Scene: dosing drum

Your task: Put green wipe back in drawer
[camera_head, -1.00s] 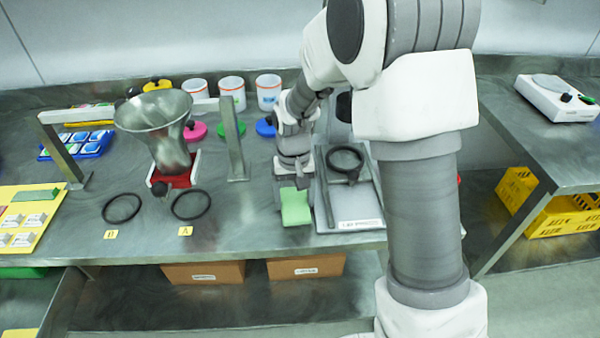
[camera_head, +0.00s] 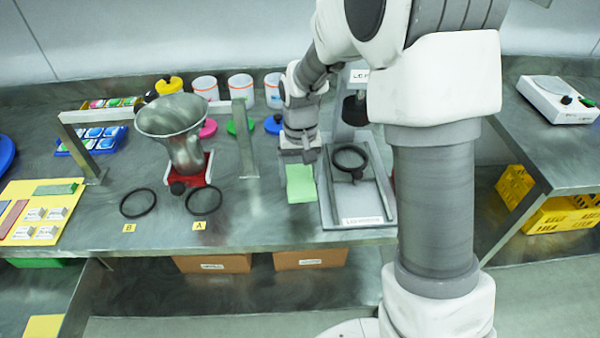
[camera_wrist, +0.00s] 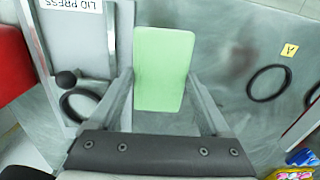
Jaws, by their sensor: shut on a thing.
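The green wipe (camera_head: 301,183) is a flat light-green rectangle, seen just in front of my gripper (camera_head: 299,158) and left of the lid press. In the wrist view, the wipe (camera_wrist: 164,70) lies between the two fingers of my gripper (camera_wrist: 162,88), which is shut on its side edges. Whether the wipe touches the bench top is hard to tell. No open drawer is plain in view. Two brown labelled fronts, one at left (camera_head: 212,264) and one at right (camera_head: 310,259), show under the bench edge; I cannot tell whether they are drawers or boxes.
The lid press (camera_head: 381,212) with a black ring stands close to the right of the wipe. A metal frame (camera_head: 244,138) and a funnel (camera_head: 172,117) stand left. Black rings (camera_head: 204,201) lie near labels A and B. Bench space between ring A and the wipe is clear.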

